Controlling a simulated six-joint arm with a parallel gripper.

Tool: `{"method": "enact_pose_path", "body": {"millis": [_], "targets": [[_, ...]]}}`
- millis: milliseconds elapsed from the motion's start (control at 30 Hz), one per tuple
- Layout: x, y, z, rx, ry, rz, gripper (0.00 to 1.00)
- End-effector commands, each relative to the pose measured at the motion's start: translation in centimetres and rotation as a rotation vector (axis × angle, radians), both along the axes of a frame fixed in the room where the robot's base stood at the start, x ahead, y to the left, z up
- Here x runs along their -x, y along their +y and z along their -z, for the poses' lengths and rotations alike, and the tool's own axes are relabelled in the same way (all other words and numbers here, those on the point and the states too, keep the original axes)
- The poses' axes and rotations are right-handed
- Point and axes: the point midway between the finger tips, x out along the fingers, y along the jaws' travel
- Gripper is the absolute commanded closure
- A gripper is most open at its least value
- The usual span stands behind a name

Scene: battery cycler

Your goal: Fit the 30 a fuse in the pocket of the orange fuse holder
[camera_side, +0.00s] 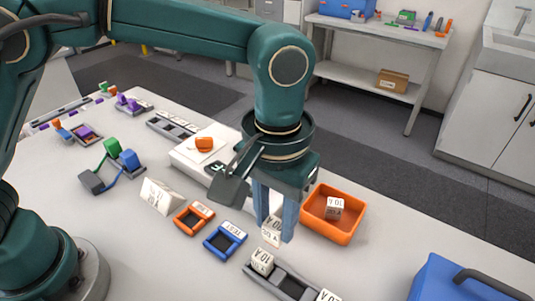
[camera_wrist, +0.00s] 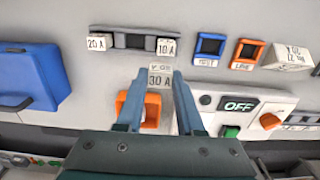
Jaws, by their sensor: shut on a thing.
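The 30 A fuse, a white block (camera_wrist: 160,76), sits between the fingertips of my gripper (camera_wrist: 160,80) in the wrist view, its "30 A" label showing. In the side view my gripper (camera_side: 276,230) points down, shut on the fuse (camera_side: 270,233), which is partly hidden by a finger. The fuse appears above the table, between the grey rack and the orange bin. The orange fuse holder (camera_side: 190,219) lies to the left of my gripper, apart from it, with a dark empty pocket. It also shows at the upper right in the wrist view (camera_wrist: 242,57).
A blue fuse holder (camera_side: 225,241) stands between my gripper and the orange one. The grey rack (camera_side: 290,284) holds fuses at both ends. An orange bin (camera_side: 319,228) with one fuse stands close right. A white folded card (camera_side: 161,197) stands beyond the orange holder.

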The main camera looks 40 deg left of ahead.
Motion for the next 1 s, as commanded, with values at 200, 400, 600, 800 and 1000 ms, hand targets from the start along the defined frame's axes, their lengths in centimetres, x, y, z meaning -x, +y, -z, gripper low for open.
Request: {"method": "enact_pose_path", "body": {"millis": [200, 400, 600, 800, 1000], "targets": [[-1.6, 4.0, -2.6, 0.002, -0.003, -0.005, 1.0], [-2.3, 5.7, -3.7, 0.002, -0.004, 0.009, 1.0], [-2.0, 7.1, -2.5, 0.002, -0.004, 0.096, 1.0], [-0.6, 11.0, -1.1, -0.001, 0.002, 0.122, 1.0], [1.3, 14.7, -0.1, -0.001, 0.006, 0.089, 1.0]]}}
